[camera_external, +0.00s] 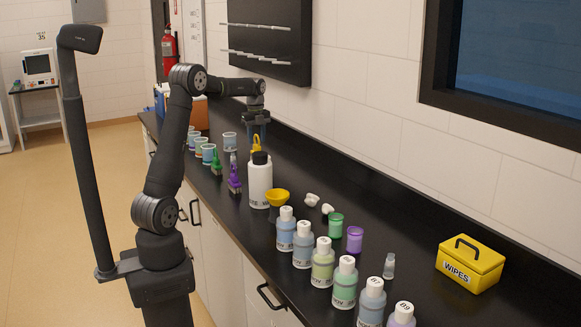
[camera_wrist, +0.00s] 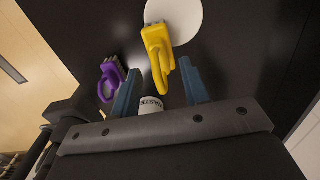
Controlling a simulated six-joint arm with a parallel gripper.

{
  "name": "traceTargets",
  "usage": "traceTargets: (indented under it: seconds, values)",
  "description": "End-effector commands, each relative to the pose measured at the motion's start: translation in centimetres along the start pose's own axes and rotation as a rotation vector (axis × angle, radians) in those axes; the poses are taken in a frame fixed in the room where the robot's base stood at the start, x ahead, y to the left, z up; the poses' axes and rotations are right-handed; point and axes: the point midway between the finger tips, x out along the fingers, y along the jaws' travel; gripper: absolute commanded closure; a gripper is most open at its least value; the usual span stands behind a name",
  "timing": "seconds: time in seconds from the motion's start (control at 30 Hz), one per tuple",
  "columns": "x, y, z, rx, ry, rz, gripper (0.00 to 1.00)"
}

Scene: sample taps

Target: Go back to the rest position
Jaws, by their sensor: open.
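My gripper (camera_external: 257,128) is over the far part of the black counter, pointing down, with its blue fingers apart. In the wrist view, the gap between the fingers (camera_wrist: 159,68) shows a yellow brush (camera_wrist: 158,48) beyond the tips, overlapping a white disc (camera_wrist: 178,16). The brush's yellow handle (camera_external: 256,143) shows just below my gripper in the external view, partly hidden by a white waste bottle (camera_external: 260,184). I cannot tell whether the fingers touch the brush.
A purple brush (camera_external: 234,178) and a green brush (camera_external: 215,162) stand left of the bottle. Several cups (camera_external: 208,153) line the counter's edge. A wall panel (camera_external: 270,40) is behind my arm.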

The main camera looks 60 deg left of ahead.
Motion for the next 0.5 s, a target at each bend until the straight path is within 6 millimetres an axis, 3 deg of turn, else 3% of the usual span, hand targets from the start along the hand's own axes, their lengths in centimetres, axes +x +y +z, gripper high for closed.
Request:
traceTargets:
  seconds: [0.33,0.5]
  values:
    - [0.0,0.0,0.0,0.0,0.001,0.001,0.59]
    - [1.1,0.0,0.0,0.0,0.002,0.003,0.59]
